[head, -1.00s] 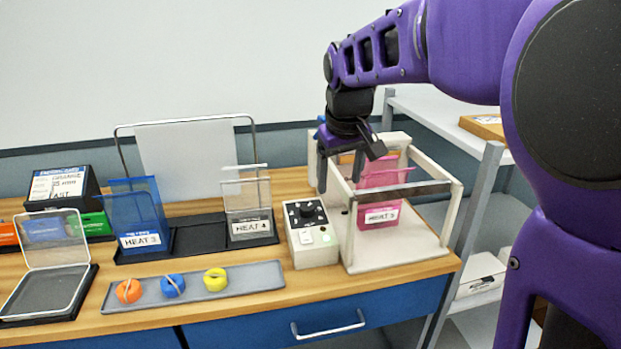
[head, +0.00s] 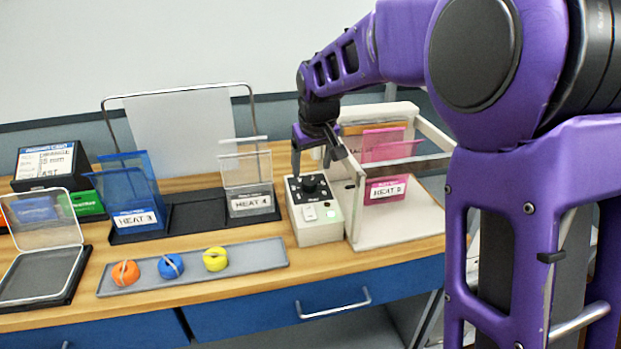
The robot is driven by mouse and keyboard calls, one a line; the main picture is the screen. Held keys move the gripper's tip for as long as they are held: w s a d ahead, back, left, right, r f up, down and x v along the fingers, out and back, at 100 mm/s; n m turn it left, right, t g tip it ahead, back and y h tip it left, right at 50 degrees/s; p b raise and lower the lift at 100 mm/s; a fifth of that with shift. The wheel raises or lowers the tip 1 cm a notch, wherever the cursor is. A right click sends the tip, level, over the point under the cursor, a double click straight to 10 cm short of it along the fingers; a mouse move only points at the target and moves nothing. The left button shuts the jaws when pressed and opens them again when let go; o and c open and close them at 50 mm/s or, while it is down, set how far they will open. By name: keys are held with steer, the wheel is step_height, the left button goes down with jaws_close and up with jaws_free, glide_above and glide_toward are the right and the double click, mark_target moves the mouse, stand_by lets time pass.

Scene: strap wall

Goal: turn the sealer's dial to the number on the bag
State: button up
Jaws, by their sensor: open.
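The sealer's control box (head: 315,225) is cream-coloured, with a black dial (head: 309,184) on a dark panel on top. White marks ring the dial; its setting is too small to read. A pink bag (head: 390,160) stands in the cream sealer frame (head: 436,136) to the right. Its label (head: 387,191) reads HEAT and a digit too blurred to be sure of. My gripper (head: 318,165) is open and empty, pointing down, just above and behind the dial. Its fingers are apart, and I cannot tell whether they touch anything.
A blue bag (head: 128,190) labelled HEAT 3 and a clear bag (head: 246,170) labelled HEAT 4 stand in a black rack (head: 195,216). A grey tray (head: 245,261) in front holds orange, blue and yellow round pieces. An open clear-lidded case (head: 40,275) sits at left.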

mark_target(309, 182)
steer(key=x, duration=0.6)
steer(key=shift+w, duration=0.1)
jaws_close()
